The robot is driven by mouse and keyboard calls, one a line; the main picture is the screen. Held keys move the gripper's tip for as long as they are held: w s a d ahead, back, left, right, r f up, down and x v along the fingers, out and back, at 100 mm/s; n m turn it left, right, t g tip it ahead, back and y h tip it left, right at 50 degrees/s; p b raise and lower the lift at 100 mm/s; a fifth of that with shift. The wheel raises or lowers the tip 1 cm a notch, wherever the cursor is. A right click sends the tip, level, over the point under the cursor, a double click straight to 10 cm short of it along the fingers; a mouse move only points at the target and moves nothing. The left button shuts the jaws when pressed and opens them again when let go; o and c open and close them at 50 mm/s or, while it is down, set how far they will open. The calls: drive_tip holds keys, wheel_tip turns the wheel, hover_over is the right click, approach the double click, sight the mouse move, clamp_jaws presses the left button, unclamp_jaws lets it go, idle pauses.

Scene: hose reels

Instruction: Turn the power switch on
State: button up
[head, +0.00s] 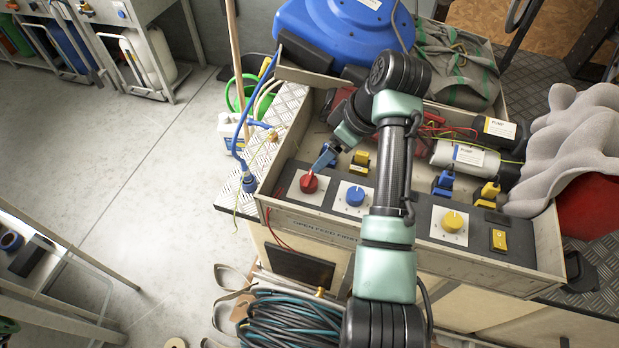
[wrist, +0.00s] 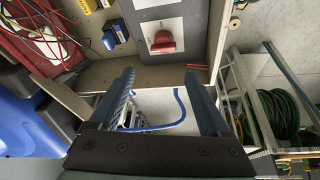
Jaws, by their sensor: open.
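A control panel runs along the front of an open wooden box. A red rotary knob (head: 309,182) sits on a white plate at its left end. The knob also shows in the wrist view (wrist: 163,43), above and beyond the fingertips. A blue knob (head: 355,196) and a yellow knob (head: 454,221) sit further right. A small yellow rocker-like switch (head: 499,240) is at the right end. The label telling which is the power switch is not readable. My gripper (head: 323,157) is just behind the red knob. In the wrist view my gripper (wrist: 158,76) is open, empty and apart from the knob.
Blue and yellow lever fittings (head: 443,182) stand behind the panel, with labelled pump cylinders (head: 464,157) nearby. A large blue reel (head: 345,30) is at the back. A coiled dark hose (head: 290,322) lies in front. My arm covers the panel's middle.

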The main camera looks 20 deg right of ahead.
sight(311, 179)
drive_tip(key=x, duration=0.4)
drive_tip(key=b+x, duration=0.1)
drive_tip(key=x, duration=0.4)
drive_tip(key=s+x, duration=0.1)
drive_tip(key=x, duration=0.3)
drive_tip(key=shift+w+f+b, duration=0.1)
drive_tip(key=shift+f+b, duration=0.2)
drive_tip(key=c, duration=1.1)
